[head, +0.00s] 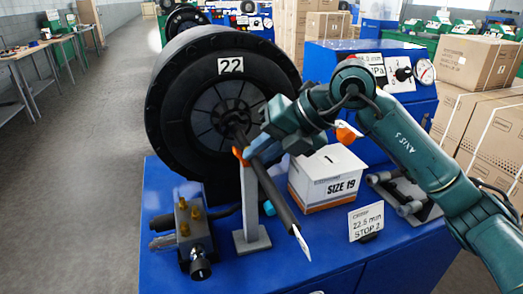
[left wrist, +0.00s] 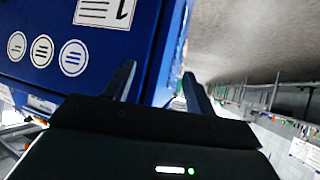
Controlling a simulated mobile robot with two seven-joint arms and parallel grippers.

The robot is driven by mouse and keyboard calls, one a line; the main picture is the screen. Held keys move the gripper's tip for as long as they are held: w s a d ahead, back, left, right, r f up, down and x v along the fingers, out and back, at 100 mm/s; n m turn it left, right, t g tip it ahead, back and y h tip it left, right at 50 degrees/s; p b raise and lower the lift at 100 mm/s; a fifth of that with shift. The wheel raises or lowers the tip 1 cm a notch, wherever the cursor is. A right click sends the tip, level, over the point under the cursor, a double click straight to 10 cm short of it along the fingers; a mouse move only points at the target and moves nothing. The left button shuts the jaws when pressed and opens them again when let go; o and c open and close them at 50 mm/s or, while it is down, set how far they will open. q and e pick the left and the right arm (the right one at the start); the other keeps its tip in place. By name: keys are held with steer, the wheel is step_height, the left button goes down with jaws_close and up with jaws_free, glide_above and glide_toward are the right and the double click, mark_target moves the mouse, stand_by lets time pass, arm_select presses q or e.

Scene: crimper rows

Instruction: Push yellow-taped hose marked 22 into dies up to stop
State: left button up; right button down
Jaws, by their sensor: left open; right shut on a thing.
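The crimper (head: 165,120) has a big black round head with a "22" plate (head: 231,66) on top. Its dies (head: 212,112) form a dark ring around the centre opening. A black hose (head: 275,192) slants from the dies down toward the front right, ending in a white tip (head: 302,244). No yellow tape can be made out on it. My right gripper (head: 257,146) is shut on the hose just in front of the dies. How deep the hose's far end sits is hidden. My left gripper (left wrist: 160,90) is open and empty in the left wrist view, beside a blue cabinet (left wrist: 90,55).
A grey stand (head: 251,238) with an orange top stands under the hose. A "SIZE 19" box (head: 327,184), a "22.5 mm STOP 2" card (head: 366,222) and a valve block with brass fittings (head: 193,232) are on the blue bench (head: 155,190). Cartons (head: 478,60) stand right; the aisle left is clear.

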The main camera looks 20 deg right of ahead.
steer(key=shift+f, duration=0.15)
steer(key=shift+c, duration=0.4)
jaws_free()
stand_by(0.7)
stand_by(0.4)
steer(key=p+v, duration=0.2)
steer(key=v, duration=0.5)
stand_by(0.6)
steer(key=shift+s, duration=0.1)
steer(key=shift+c, duration=0.5)
